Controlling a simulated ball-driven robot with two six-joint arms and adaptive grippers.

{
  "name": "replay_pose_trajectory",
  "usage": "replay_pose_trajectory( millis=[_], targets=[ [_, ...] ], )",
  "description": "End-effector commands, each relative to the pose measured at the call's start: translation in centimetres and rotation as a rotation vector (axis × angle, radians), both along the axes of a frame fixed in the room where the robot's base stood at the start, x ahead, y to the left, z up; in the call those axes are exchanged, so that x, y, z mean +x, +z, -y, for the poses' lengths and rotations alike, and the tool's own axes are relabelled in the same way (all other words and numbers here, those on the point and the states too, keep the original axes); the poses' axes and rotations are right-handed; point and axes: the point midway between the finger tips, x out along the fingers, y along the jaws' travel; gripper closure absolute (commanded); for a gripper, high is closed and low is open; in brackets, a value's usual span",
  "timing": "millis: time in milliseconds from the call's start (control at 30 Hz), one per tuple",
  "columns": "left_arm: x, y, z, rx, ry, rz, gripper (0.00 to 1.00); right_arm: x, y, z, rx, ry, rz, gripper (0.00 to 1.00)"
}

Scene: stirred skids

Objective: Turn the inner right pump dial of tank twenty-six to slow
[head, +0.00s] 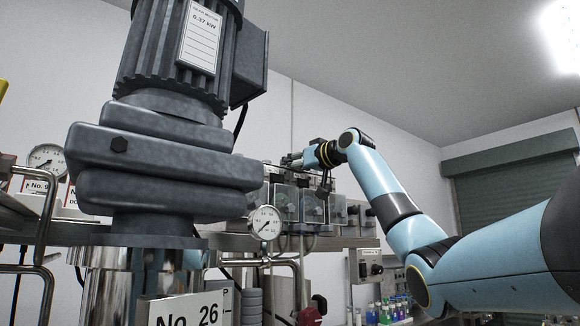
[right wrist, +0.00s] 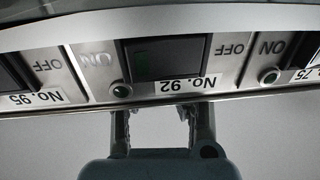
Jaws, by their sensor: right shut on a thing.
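Tank twenty-six (head: 185,314) stands near on the left in the head view, labelled No. 26. A row of pumps with clear square fronts (head: 312,206) is behind it. My right gripper (head: 292,160) is at the upper edge of this row, small and partly lost among the fittings. In the right wrist view its two fingers (right wrist: 164,122) stand apart, their tips at the edge of a switch panel (right wrist: 100,88). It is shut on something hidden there. I cannot make out the inner right dial or its setting. My left gripper is not in view.
The wrist view shows a dark switch (right wrist: 165,58) with upside-down ON, OFF and number labels. In the head view, a gauge (head: 265,223) and pipes stand before the pumps. A large grey motor (head: 180,60) tops the tank. Bottles (head: 385,312) stand low right.

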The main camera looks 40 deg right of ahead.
Motion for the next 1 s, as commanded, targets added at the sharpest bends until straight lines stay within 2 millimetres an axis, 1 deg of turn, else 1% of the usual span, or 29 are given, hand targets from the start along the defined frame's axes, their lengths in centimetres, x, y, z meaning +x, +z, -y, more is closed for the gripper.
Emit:
replay_pose_trajectory(
  millis=[100, 400, 933, 967, 1000],
  targets=[
    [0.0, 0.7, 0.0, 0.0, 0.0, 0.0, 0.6, 0.1, -0.2, 0.2, 0.002, 0.071, -0.012, 1.0],
    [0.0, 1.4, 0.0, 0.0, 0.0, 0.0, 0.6, 0.1, -0.3, 0.0, 0.001, 0.195, -0.011, 1.0],
    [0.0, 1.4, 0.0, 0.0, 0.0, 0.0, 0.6, 0.1, -0.5, 0.0, -0.001, 0.222, -0.013, 1.0],
    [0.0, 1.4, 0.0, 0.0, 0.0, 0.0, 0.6, 0.1, -0.5, 0.0, -0.001, 0.222, -0.012, 0.81],
    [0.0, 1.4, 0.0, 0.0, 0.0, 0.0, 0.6, 0.1, -0.5, 0.0, -0.001, 0.222, -0.012, 0.75]
  ],
)
